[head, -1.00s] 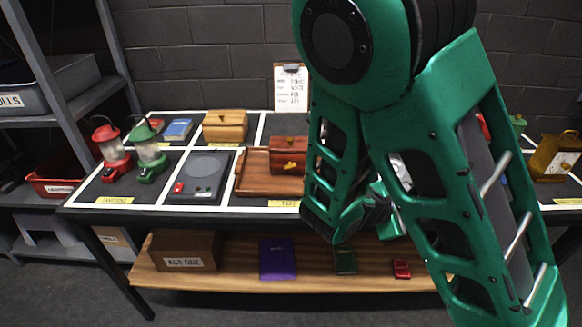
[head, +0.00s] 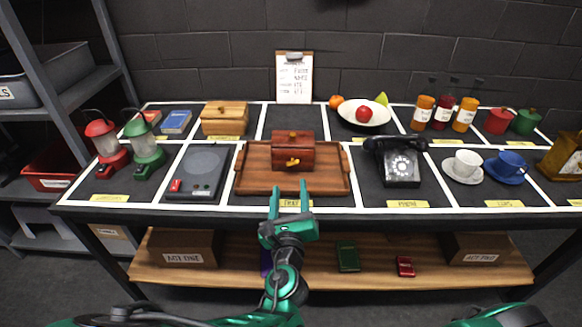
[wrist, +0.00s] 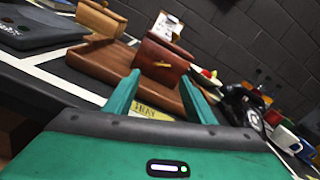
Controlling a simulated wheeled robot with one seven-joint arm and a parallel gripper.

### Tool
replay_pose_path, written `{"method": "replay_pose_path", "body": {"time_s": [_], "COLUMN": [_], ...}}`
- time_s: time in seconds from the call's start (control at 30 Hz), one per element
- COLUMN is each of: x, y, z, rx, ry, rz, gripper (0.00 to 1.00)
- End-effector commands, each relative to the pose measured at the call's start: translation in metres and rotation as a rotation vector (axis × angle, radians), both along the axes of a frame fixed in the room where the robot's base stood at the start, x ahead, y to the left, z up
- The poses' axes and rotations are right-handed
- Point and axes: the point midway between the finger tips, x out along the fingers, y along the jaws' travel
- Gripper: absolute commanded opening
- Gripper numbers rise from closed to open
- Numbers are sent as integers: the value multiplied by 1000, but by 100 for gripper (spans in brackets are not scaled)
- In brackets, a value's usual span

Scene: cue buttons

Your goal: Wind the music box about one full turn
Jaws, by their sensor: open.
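The music box (head: 293,148) is a small reddish-brown wooden box with a yellow key (head: 293,162) on its front. It stands on a wooden tray (head: 255,181) in the middle of the table. My gripper (head: 289,190) is open and empty at the tray's front edge, in front of the box and apart from it. In the wrist view the box (wrist: 160,60) and its key (wrist: 163,64) show beyond and between my two open fingers (wrist: 157,94).
A flat grey device (head: 204,168) lies left of the tray, with two lanterns (head: 146,148) farther left. A black telephone (head: 401,165) stands to the right, then cups (head: 463,167). A lighter wooden box (head: 224,119) and a fruit plate (head: 363,112) are behind.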

Motion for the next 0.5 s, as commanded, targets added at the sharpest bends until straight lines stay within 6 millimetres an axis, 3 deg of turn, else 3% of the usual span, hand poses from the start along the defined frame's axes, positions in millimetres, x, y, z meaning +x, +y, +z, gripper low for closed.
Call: {"method": "replay_pose_path", "body": {"time_s": [0.5], "x": [85], "y": [-11], "z": [1], "rx": [3], "ry": [-1], "rz": [-14], "gripper": [50]}}
